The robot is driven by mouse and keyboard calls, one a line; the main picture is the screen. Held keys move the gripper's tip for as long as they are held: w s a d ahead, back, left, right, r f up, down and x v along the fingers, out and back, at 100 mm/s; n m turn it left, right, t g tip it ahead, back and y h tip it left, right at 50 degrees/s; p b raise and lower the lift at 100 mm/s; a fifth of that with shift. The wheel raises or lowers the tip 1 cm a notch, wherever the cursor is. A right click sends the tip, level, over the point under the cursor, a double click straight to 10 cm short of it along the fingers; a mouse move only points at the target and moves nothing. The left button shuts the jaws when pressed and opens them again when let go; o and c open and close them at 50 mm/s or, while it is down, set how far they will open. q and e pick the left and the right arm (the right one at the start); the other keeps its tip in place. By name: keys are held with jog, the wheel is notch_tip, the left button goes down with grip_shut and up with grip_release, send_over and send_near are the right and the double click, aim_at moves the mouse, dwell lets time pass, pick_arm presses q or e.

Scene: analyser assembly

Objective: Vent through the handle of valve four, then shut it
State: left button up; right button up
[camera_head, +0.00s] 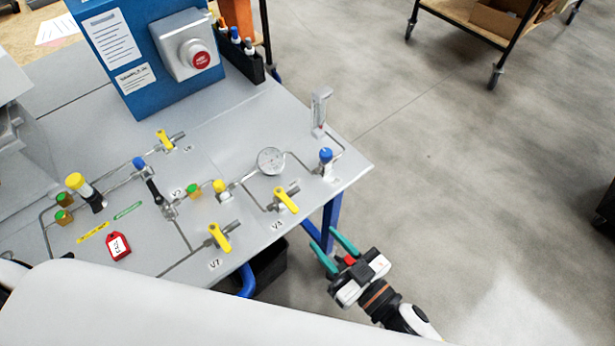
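Three yellow valve handles show on the grey panel: a right-hand handle (286,200), a front handle (220,238) and a back handle (165,140). The front one's label reads V7. My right gripper (323,237), with teal fingers, is open and empty. It is off the panel's front right edge, to the lower right of the right-hand handle and apart from it. My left gripper is not in view.
A round gauge (271,160), a blue knob (326,155) and a clear upright tube (320,110) stand near the right-hand handle. A red tag (118,246) lies at left. A blue box (150,50) with a red button stands behind.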

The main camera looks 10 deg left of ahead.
aim_at(297, 212)
jog(key=p+x, duration=0.1)
jog(key=x, duration=1)
jog(key=shift+w+a+r, duration=0.1)
jog(key=shift+a+r, duration=0.05)
jog(key=shift+a, duration=0.3)
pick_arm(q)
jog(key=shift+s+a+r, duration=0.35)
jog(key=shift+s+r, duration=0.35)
pick_arm(e)
jog(key=shift+c, duration=0.7)
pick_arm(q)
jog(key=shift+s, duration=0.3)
pick_arm(e)
grip_shut()
